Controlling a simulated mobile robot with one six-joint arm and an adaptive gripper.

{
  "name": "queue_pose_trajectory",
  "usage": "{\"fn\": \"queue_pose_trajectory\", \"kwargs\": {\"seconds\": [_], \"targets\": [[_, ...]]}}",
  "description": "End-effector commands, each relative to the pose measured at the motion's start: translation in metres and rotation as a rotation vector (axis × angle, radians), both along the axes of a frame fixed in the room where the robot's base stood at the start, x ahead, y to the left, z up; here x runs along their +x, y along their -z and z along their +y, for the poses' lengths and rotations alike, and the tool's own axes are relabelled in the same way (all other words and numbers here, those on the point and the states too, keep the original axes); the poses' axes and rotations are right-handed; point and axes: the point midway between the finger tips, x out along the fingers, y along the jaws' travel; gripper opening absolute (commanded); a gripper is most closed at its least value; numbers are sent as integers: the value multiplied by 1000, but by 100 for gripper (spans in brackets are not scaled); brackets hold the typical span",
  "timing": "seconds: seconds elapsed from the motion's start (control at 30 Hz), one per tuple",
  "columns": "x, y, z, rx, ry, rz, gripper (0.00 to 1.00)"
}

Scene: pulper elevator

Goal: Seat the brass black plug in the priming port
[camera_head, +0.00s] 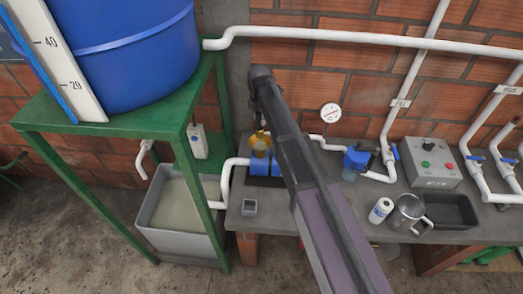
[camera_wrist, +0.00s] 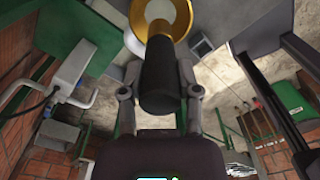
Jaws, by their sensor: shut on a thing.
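In the wrist view my gripper (camera_wrist: 159,82) is shut on the black plug (camera_wrist: 160,85), one finger on each side of its dark cylindrical body. A brass ring (camera_wrist: 184,12) with a pale centre shows beyond the plug at the top edge. I cannot tell whether the ring is part of the plug or of the priming port, nor whether they touch. In the head view a brass-yellow piece (camera_head: 260,143) sits above the blue pump (camera_head: 263,166). My arm covers part of this area, and the port's opening is not visible.
A green stand (camera_head: 110,125) with a blue tank (camera_head: 130,50) is left. White pipes surround the pump.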

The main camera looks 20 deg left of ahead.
Motion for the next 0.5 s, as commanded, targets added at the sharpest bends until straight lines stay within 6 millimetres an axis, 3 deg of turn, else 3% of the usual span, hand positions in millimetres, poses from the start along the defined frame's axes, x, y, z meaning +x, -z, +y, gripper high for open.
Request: {"fn": "queue_pose_trajectory", "kwargs": {"seconds": [0.3, 0.5], "targets": [[0, 2, -1, 0, 1, 0, 0], [1, 14, -1, 0, 1, 0, 0]]}}
